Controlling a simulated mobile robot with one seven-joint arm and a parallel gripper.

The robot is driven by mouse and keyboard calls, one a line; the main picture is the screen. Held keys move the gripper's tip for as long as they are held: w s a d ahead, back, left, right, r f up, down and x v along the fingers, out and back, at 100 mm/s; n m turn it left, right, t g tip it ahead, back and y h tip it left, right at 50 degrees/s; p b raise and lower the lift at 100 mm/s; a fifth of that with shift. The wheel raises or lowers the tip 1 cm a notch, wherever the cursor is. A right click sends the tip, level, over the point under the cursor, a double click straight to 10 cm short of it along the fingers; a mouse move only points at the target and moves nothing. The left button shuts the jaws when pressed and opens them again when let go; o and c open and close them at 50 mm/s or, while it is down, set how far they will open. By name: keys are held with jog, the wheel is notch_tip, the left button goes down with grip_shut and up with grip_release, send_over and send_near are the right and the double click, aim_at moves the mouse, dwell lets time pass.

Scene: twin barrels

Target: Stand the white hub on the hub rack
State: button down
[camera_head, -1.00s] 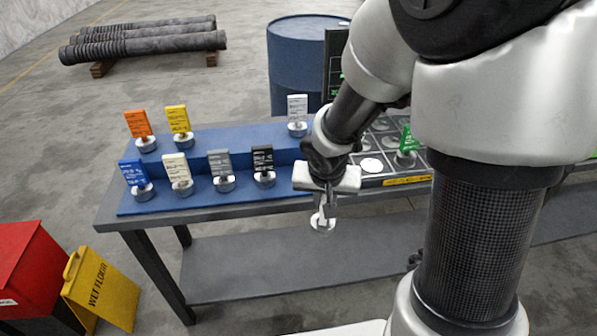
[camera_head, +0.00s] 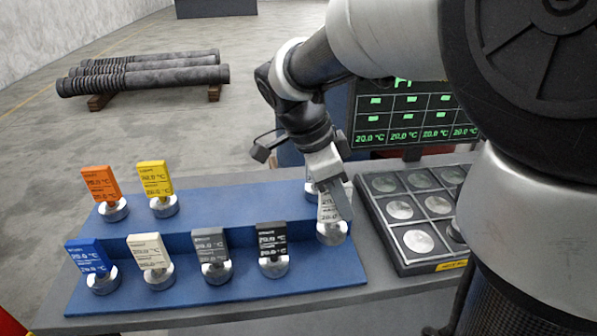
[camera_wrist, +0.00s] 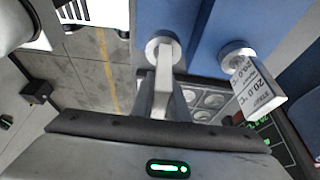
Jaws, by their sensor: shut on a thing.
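My gripper (camera_head: 332,198) is shut on a pale hub, which I take to be the white hub (camera_head: 332,232): a pale upright plate on a round silver-white base. It is at the right end of the lower step of the blue hub rack (camera_head: 200,295), right of the black hub (camera_head: 272,245). The base is at or just above the step; I cannot tell whether it touches. The fingers cover much of the plate. In the wrist view, the held hub's base (camera_wrist: 165,46) shows beyond the fingers against the blue rack.
Orange (camera_head: 101,187) and yellow (camera_head: 156,182) hubs stand on the upper step; another pale hub (camera_wrist: 258,88) there is mostly hidden behind my gripper. Blue, cream and grey hubs stand on the lower step. A compartmented tray (camera_head: 410,262) and a screen (camera_head: 410,118) are at right.

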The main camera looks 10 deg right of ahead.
aim_at(336, 225)
jog(key=shift+f+b, duration=0.75)
jog(key=shift+f, duration=3.05)
jog(key=shift+f, duration=0.1)
jog(key=c, duration=1.7)
grip_release()
